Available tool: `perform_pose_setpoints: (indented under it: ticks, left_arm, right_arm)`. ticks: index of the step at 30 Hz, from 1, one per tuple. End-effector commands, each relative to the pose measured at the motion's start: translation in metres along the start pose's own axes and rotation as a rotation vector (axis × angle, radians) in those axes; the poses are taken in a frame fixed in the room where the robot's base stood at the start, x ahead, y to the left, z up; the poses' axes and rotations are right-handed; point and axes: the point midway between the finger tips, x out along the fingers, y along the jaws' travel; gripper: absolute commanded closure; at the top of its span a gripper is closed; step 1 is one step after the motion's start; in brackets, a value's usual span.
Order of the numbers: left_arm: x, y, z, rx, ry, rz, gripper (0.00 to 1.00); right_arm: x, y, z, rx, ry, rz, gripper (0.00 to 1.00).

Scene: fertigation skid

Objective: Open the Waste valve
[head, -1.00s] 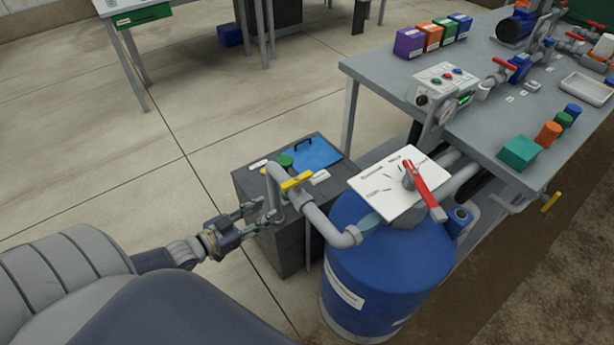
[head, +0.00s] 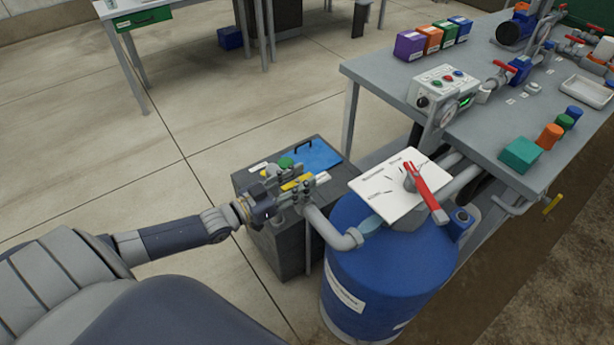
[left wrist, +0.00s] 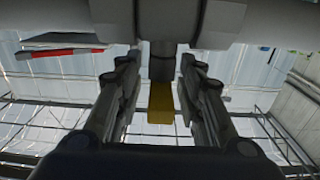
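A valve with a yellow handle (head: 297,183) sits on the grey pipe above a dark grey box; I cannot read its label, so I cannot tell for sure that it is the Waste valve. My left gripper (head: 290,182) is at this handle and partly covers it. In the left wrist view the yellow handle (left wrist: 161,103) lies between the two open fingers of my left gripper (left wrist: 160,75), with a visible gap on each side. Grey pipe (left wrist: 160,20) crosses the top of that view. My right gripper is not in view.
The dark grey box (head: 285,245) stands below the pipe, with a blue panel (head: 318,156) on top. A blue drum (head: 385,265) stands to the right, under a white plate (head: 385,192) with a red lever (head: 428,195). A grey bench (head: 480,130) carries several parts. Floor at left is clear.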

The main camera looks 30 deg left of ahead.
Motion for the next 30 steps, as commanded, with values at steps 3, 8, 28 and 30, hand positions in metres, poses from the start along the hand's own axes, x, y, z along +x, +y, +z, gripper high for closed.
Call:
perform_pose_setpoints:
  ticks: [3,8,28,30]
  left_arm:
    - [0.013,-0.001,0.0,0.001,0.001,-0.001,0.65]
    - [0.022,0.0,0.0,0.001,0.0,-0.001,0.65]
    - [0.024,0.0,0.001,0.001,-0.001,-0.001,1.0]
    - [0.024,0.0,0.0,0.001,-0.001,-0.002,1.0]
  right_arm:
    - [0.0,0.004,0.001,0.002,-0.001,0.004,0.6]
    - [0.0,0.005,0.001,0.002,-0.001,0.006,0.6]
    - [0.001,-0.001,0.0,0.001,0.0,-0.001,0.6]
    - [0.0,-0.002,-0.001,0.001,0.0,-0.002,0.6]
